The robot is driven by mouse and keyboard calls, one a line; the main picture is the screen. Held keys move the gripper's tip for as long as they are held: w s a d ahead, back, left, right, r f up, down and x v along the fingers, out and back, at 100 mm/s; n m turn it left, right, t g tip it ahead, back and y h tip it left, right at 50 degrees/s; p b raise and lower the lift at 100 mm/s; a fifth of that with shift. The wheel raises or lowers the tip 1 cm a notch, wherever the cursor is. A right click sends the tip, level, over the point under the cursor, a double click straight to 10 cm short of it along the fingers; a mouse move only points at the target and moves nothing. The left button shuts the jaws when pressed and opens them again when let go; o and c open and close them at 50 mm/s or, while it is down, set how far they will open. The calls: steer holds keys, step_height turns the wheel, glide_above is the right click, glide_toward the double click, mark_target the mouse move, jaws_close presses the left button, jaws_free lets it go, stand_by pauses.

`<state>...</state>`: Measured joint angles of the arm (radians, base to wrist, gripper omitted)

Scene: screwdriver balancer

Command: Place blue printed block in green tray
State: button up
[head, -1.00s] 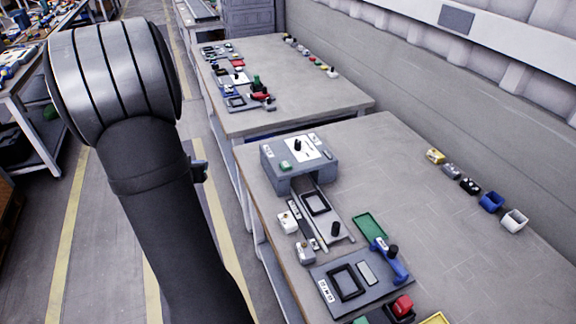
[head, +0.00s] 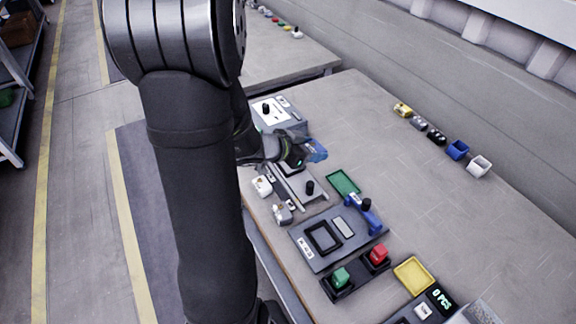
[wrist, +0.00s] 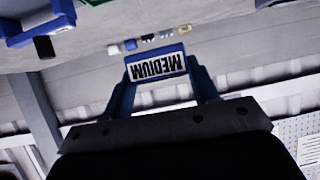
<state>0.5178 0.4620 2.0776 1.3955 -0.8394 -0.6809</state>
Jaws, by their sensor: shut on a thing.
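The blue printed block (head: 316,151) is held above the workbench, beside the grey machine. It shows in the wrist view (wrist: 157,67) with a white label reading MEDIUM, upside down in that picture. My gripper (head: 302,154) is shut on it, with one finger at each side of the block in the wrist view. The green tray (head: 343,183) lies flat on the bench, below and to the right of the block in the head view. Its inside looks empty. The block is clear of the tray.
A grey machine (head: 279,116) stands behind my gripper. A blue-handled tool (head: 362,214) stands near the tray's front edge on a grey plate (head: 300,245). A yellow tray (head: 414,274) and red and green buttons are nearer. Small bins line the far right; the bench between is clear.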

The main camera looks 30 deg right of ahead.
steer(key=shift+s+d+m+g, duration=0.15)
steer(key=shift+s+d+g, duration=0.1)
steer(key=shift+s, duration=0.3)
steer(key=shift+s+d+m+g, duration=0.15)
steer(key=shift+s+d, duration=0.1)
steer(key=shift+s, duration=0.25)
steer(key=shift+w+f, duration=0.1)
glide_above(284, 167)
step_height(284, 167, down, 7)
steer(key=shift+r, duration=0.1)
steer(key=shift+f, duration=1.85)
steer(key=shift+f, duration=0.1)
steer(key=shift+f, duration=0.15)
steer(key=o, duration=1.1)
